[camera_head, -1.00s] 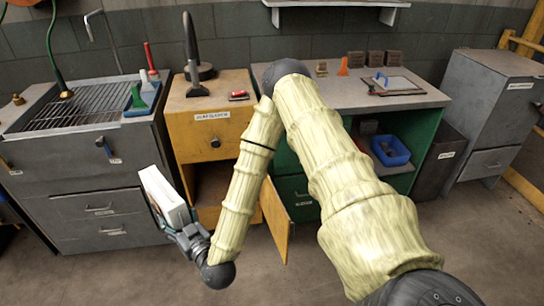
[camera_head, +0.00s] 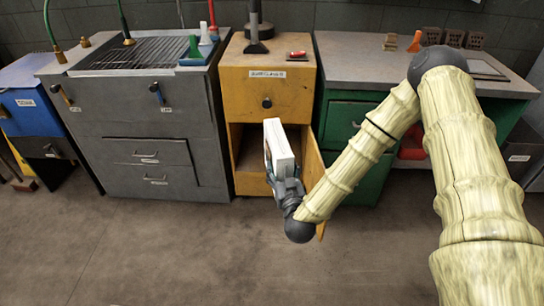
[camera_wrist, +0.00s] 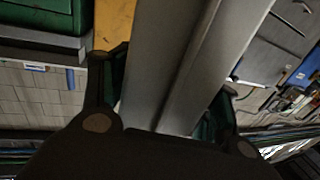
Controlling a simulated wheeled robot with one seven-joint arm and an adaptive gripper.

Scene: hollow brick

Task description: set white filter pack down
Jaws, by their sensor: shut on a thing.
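The white filter pack (camera_head: 281,147) is a pale rectangular block, held upright in front of the yellow cabinet. My gripper (camera_head: 281,180) is shut on its lower end. In the wrist view the pack (camera_wrist: 190,60) fills the middle, between the two fingers of my gripper (camera_wrist: 165,100). The pack is off the floor and overlaps the open lower compartment of the yellow cabinet (camera_head: 266,90) in the picture. How far it is from the cabinet I cannot tell.
The yellow cabinet door (camera_head: 313,175) stands open on the right, close to my forearm. A grey sink cabinet (camera_head: 145,130) is at left, a green workbench (camera_head: 350,130) at right. On the yellow top are a dark upright tool (camera_head: 255,35) and a red item (camera_head: 298,54). The floor in front is clear.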

